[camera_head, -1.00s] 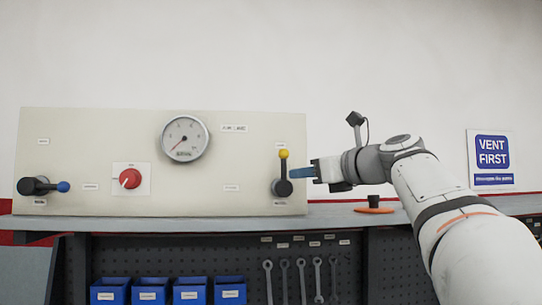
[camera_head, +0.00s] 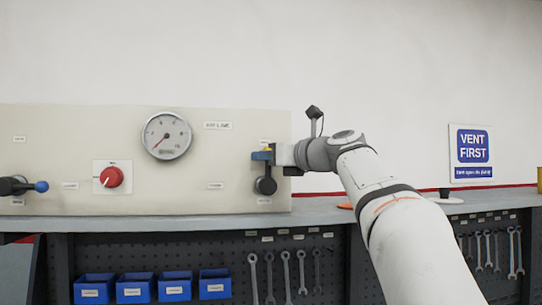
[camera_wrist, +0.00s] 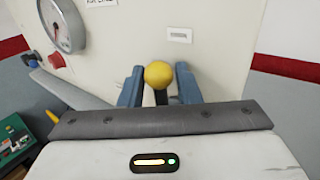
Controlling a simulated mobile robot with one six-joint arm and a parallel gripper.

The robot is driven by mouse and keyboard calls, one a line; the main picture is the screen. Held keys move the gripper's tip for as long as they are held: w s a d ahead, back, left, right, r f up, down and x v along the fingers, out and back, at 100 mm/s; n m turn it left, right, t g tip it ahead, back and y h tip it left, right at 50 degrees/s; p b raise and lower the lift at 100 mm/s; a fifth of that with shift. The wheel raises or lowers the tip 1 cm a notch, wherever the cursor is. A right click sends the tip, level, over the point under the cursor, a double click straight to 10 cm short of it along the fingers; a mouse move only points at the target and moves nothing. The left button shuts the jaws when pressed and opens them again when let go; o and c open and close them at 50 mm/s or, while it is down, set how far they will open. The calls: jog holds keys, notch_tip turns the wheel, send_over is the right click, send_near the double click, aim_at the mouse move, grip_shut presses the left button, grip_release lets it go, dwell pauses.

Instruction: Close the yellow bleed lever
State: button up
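The yellow bleed lever, at the right end of the beige panel, has a dark hub (camera_head: 265,186) and stands upright. Its yellow knob (camera_wrist: 158,74) shows in the wrist view between the two blue fingers of my gripper (camera_wrist: 159,88). The fingers are apart, one on each side of the knob and dark stem, and I see no clear grip on it. In the head view my gripper (camera_head: 262,155) is at the top of the lever and hides most of the knob.
The panel (camera_head: 80,145) also carries a gauge (camera_head: 166,135), a red knob (camera_head: 112,177) and a blue-tipped lever (camera_head: 40,187) at far left. Blue bins (camera_head: 135,288) and wrenches (camera_head: 287,275) hang below the bench. A "VENT FIRST" sign (camera_head: 471,153) is on the wall.

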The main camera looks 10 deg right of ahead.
jog(key=shift+c, duration=0.2)
grip_shut()
